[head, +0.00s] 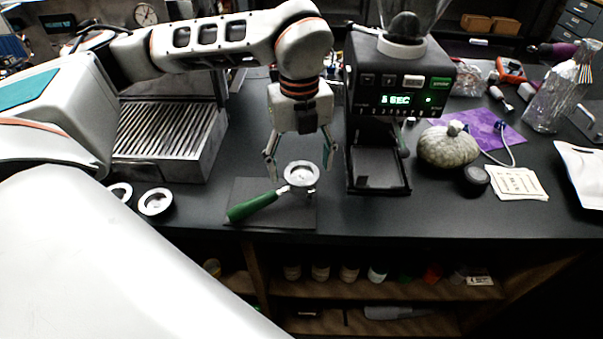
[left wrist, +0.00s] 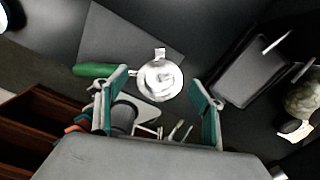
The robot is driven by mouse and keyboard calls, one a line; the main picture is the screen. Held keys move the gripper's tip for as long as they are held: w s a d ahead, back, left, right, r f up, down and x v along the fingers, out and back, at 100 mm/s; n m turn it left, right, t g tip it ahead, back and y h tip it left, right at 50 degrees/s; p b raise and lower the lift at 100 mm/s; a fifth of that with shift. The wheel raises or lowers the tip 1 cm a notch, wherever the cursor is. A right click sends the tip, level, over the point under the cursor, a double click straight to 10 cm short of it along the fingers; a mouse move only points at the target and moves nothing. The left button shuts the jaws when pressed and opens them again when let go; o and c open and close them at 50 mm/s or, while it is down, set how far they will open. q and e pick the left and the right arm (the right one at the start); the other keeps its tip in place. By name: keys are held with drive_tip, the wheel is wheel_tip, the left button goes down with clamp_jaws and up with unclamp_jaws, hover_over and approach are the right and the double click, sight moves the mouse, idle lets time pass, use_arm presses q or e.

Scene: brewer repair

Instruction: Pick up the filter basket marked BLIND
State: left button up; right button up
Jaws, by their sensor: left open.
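Two round metal filter baskets lie on the dark counter at the left in the head view: one (head: 155,201) in full, the other (head: 120,192) partly hidden by my left arm. No BLIND mark is legible on either. A portafilter with a green handle (head: 252,206) and a round metal head (head: 301,175) lies on a dark mat (head: 246,188); it also shows in the left wrist view (left wrist: 158,80). My left gripper (head: 299,157) is open and empty, pointing down above the portafilter head, its fingers on either side. My right gripper is not in view.
A steel drip tray (head: 165,127) stands behind the baskets. A grinder (head: 400,90) stands right of my left gripper. A grey-green pumpkin-like object (head: 448,147), a dark round piece (head: 476,178) and cards (head: 519,184) lie farther right. Shelves sit below the counter's front edge.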

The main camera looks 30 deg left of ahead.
use_arm(q)
drive_tip(key=shift+f, duration=0.35)
drive_tip(key=c, duration=1.1)
drive_tip(key=shift+c, duration=0.3)
drive_tip(key=shift+r, duration=0.15)
